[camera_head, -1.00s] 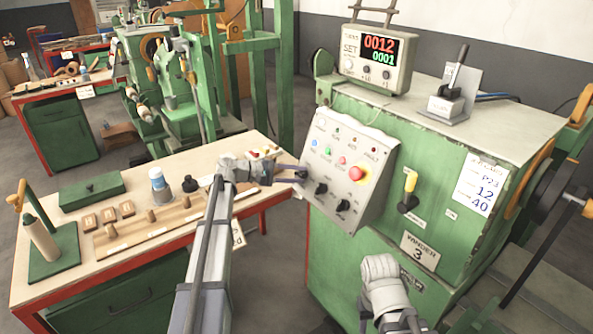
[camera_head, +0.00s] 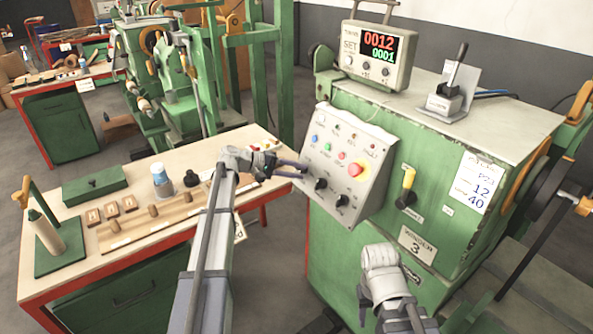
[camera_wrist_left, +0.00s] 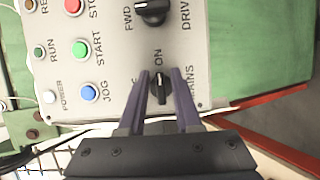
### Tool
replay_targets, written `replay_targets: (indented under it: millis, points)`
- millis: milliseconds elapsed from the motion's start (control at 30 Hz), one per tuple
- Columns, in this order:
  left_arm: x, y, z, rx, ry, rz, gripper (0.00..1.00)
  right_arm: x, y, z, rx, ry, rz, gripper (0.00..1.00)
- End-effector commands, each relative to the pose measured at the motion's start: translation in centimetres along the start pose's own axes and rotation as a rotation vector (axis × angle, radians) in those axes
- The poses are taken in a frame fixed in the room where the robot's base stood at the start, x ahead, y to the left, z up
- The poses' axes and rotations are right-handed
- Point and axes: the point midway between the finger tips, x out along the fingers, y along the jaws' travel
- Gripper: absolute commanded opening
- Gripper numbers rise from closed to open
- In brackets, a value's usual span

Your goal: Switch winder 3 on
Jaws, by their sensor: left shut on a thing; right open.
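Winder 3 (camera_head: 350,262) is the green machine at right, with a label reading WINDER 3 (camera_head: 418,244). Its grey sloped control panel (camera_head: 338,190) carries buttons, lamps and black knobs. My left gripper (camera_head: 302,170) is at the panel's left edge. In the left wrist view its two purple fingers (camera_wrist_left: 160,90) are shut on the black mains knob (camera_wrist_left: 162,90). The knob's grip lies along the fingers, its upper end near the ON mark; its pointer is hard to make out. My right gripper is out of view; only part of that arm shows.
A red emergency button (camera_head: 356,169) and a yellow-handled lever (camera_head: 407,187) are on the machine front. A counter box (camera_head: 378,55) on top shows 0012 and 0001. A workbench (camera_head: 75,275) with a wooden rack (camera_head: 160,222) stands at left.

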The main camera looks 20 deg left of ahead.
Motion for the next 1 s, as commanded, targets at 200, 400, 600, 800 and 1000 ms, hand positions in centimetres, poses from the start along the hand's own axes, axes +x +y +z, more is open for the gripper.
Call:
replay_targets:
  millis: [200, 400, 600, 800, 1000]
  points:
    - [-0.1, 0.1, -0.3, -0.001, 0.007, 0.003, 0.38, 0.0, 0.0, 0.0, 0.000, 0.000, 0.000, 0.50]
    - [-0.1, 0.1, -0.2, -0.001, 0.005, 0.002, 0.44, 0.0, 0.0, 0.0, 0.000, 0.000, 0.000, 0.50]
    - [-0.9, 0.2, -0.2, -0.002, 0.006, 0.002, 0.44, -0.4, 0.0, 0.0, 0.000, 0.000, 0.000, 0.50]
    - [-4.2, 0.3, -0.2, -0.004, 0.008, 0.003, 0.44, -1.7, 0.2, 0.1, 0.000, 0.000, 0.000, 0.50]
    - [-6.9, 0.2, -0.3, -0.002, 0.007, 0.003, 0.44, -2.5, 0.2, 0.1, 0.000, 0.000, 0.000, 0.50]
